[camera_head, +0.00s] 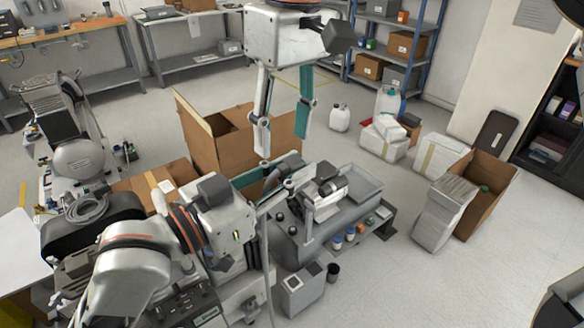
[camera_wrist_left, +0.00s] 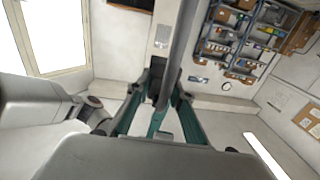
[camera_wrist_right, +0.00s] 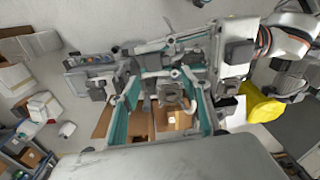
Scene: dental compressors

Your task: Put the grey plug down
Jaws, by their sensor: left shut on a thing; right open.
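My left gripper (camera_head: 300,178) reaches in from the left, low over the grey bench unit, with its fingers pointing right. It is shut on a long grey piece that I take to be the grey plug (camera_wrist_left: 178,50), which runs up from between the fingertips in the left wrist view. In the head view the plug is hard to tell from the grey parts around the fingers. My right gripper (camera_head: 284,135) hangs above and behind, fingers pointing down, open and empty. It also shows in the right wrist view (camera_wrist_right: 163,100), spread apart above the boxes and the machine.
A grey compressor bench (camera_head: 365,190) with a motor and tray stands right of my left gripper. Small bottles (camera_head: 350,234) line its lower shelf. An open cardboard box (camera_head: 205,150) stands behind. Cartons (camera_head: 440,215) are at the right, with clear floor around them.

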